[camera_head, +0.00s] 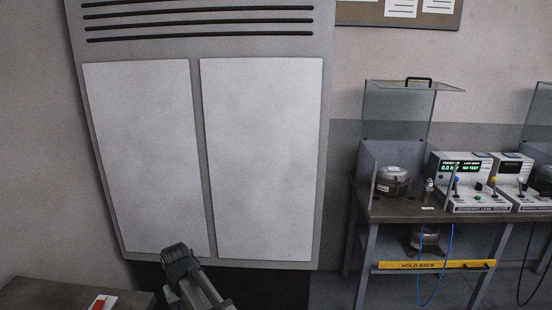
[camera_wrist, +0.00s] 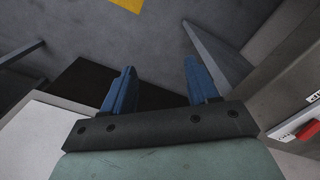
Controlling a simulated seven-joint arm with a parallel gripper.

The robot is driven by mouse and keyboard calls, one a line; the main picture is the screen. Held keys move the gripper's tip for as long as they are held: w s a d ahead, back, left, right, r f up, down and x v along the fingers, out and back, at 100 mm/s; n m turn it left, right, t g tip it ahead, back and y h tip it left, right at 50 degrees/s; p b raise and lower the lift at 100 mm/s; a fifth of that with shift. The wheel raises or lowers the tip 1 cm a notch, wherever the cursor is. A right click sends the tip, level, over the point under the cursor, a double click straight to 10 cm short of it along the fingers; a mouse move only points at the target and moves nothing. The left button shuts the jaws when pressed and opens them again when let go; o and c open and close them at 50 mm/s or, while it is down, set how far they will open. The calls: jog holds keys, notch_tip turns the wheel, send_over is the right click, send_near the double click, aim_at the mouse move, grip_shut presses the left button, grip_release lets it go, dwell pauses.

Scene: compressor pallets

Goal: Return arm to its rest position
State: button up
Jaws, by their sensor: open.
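My gripper shows in the wrist view (camera_wrist: 158,88), with its two blue fingers spread wide apart and nothing between them. Grey floor and a dark patch lie beyond the fingers. In the head view part of my arm (camera_head: 188,278) shows at the bottom, in front of the large light-grey cabinet. The fingertips cannot be made out in the head view.
The grey cabinet (camera_head: 262,160) stands behind my arm. A dark table (camera_head: 50,292) with a red and white item (camera_head: 103,302) is at lower left. A bench (camera_head: 400,208) at right carries a compressor (camera_head: 392,180) and a leak tester (camera_head: 468,182). A yellow-labelled hold rack (camera_head: 432,265) is below.

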jog(key=w+d+f+m, duration=0.2)
jog(key=d+f, duration=0.4)
jog(key=d, duration=0.7)
jog(key=w+d+f+m, duration=0.2)
jog(key=d+f, duration=0.3)
jog(key=d, duration=0.8)
jog(key=s+d+f+m, duration=0.1)
jog(key=s+d+f, duration=0.15)
jog(key=d, duration=0.45)
jog(key=s+d+f+m, duration=0.1)
jog(key=s+d+f, duration=0.15)
jog(key=d, duration=0.45)
jog(key=s+d+f+m, duration=0.1)
jog(key=s+d+f, duration=0.15)
jog(key=d, duration=0.35)
jog(key=s+f+g, duration=0.3)
jog(key=s+f, duration=0.7)
jog(key=s, duration=0.4)
jog(key=s+f+g, duration=0.3)
jog(key=s+f, duration=0.8)
jog(key=s, duration=0.4)
jog(key=shift+g, duration=0.4)
